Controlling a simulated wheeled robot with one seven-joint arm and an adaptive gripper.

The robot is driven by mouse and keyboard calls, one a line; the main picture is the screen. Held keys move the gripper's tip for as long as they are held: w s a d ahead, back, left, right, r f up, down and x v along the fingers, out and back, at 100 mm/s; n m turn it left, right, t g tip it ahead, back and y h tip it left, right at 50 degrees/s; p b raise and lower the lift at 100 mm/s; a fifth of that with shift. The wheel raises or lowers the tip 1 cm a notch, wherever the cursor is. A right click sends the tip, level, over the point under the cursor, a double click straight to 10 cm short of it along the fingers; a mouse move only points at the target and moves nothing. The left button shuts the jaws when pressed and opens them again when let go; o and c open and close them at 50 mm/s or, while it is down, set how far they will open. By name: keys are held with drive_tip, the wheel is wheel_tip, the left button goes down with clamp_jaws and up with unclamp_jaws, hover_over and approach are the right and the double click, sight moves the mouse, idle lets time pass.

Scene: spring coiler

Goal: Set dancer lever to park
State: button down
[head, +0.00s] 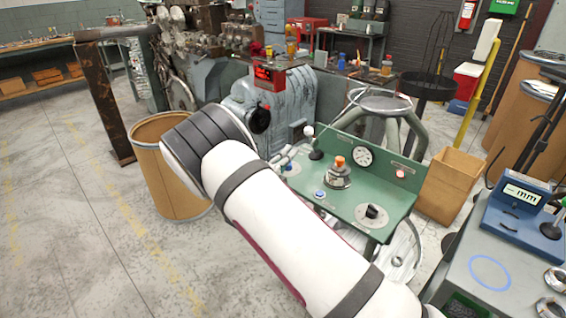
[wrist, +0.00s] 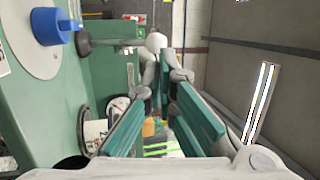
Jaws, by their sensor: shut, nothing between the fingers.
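The lever, with a white ball knob (head: 308,131), rises from a black boot (head: 317,154) at the far left of the green control panel (head: 345,205). In the wrist view its white ball (wrist: 156,41) shows just beyond my fingertips, with its thin rod running left to the dark boot (wrist: 84,42). My gripper (head: 291,154) is shut and empty, close to the lever on its left side in the head view. In the wrist view my gripper (wrist: 165,78) points toward the ball. I cannot tell whether the tips touch it. My arm hides part of the panel's left side.
A brown drum (head: 170,175) stands left, a cardboard box (head: 449,187) right.

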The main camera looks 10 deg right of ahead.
sight(308, 129)
drive_tip(key=x, duration=0.7)
drive_tip(key=shift+w+d+r, duration=0.1)
drive_tip(key=shift+w, duration=0.05)
drive_tip(key=shift+r, duration=0.1)
drive_tip(key=shift+w+d+r+p, duration=0.2)
drive_tip(key=shift+d+r+p, duration=0.1)
drive_tip(key=shift+p, duration=0.1)
drive_tip(key=shift+g, duration=0.3)
drive_tip(key=shift+w+d+r+g+y+p, duration=0.3)
drive_tip(key=shift+w+d+r+y, duration=0.05)
drive_tip(key=shift+d+r+y, duration=0.15)
drive_tip(key=w+d+r+m+g+y+b, duration=0.1)
drive_tip(key=w+d+g+y, duration=0.2)
drive_tip(key=w+d, duration=0.3)
drive_tip(key=shift+w+d+r+g+y+b, duration=0.3)
drive_tip(key=shift+d+r+g+y, duration=0.15)
drive_tip(key=shift+d, duration=1)
drive_tip(key=shift+s+d, duration=0.1)
